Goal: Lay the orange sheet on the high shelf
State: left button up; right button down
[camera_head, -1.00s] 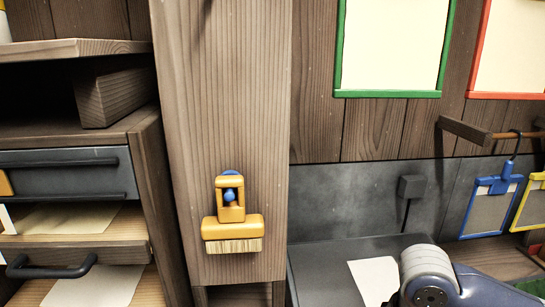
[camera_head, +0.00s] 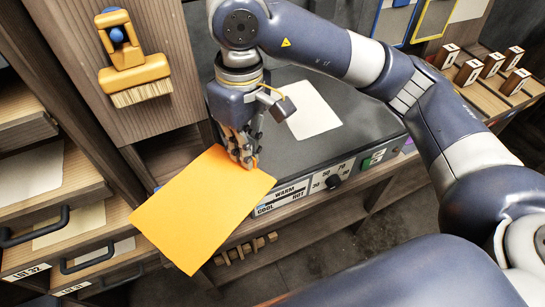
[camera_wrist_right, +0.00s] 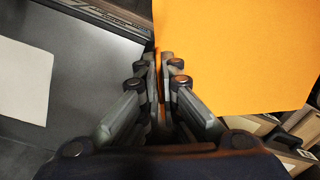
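The orange sheet (camera_head: 203,208) is held out flat in the air in the head view, over the front left edge of the hot plate and the drawers. My right gripper (camera_head: 246,163) is shut on its upper right corner area. In the right wrist view the orange sheet (camera_wrist_right: 237,55) fills the upper right, and the fingers of my right gripper (camera_wrist_right: 163,90) pinch its edge. The high shelf cannot be made out for certain in the current views. My left gripper is not in view.
A dark hot plate (camera_head: 345,112) with a pale sheet (camera_head: 313,110) on it lies behind the gripper. Open drawers with pale sheets (camera_head: 70,225) stand at left. A yellow brush (camera_head: 135,75) hangs on the wooden post. Several wooden stamps (camera_head: 492,65) stand at upper right.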

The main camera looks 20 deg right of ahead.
aim_at(208, 151)
jog(key=shift+w+a+r+n, duration=0.2)
jog(key=shift+a+r+n, duration=0.2)
jog(key=shift+a, duration=0.15)
jog(key=shift+w+a+r+n, duration=0.15)
jog(key=shift+a+r+n, duration=0.2)
jog(key=shift+a, duration=0.2)
jog(key=w+a+f+n, duration=0.3)
jog(key=f+n, duration=0.1)
jog(key=shift+w+a+f, duration=0.35)
jog(key=shift+w+a, duration=0.05)
jog(key=s+d+r+m, duration=0.6)
jog(key=d+r+m, duration=0.15)
jog(key=r, duration=0.25)
jog(key=w+d+f+m, duration=0.2)
jog(key=d+f+m, duration=0.2)
jog(key=d+f, duration=0.5)
jog(key=shift+d+f+m, duration=0.2)
jog(key=shift+f+m, duration=0.1)
jog(key=shift+f, duration=0.3)
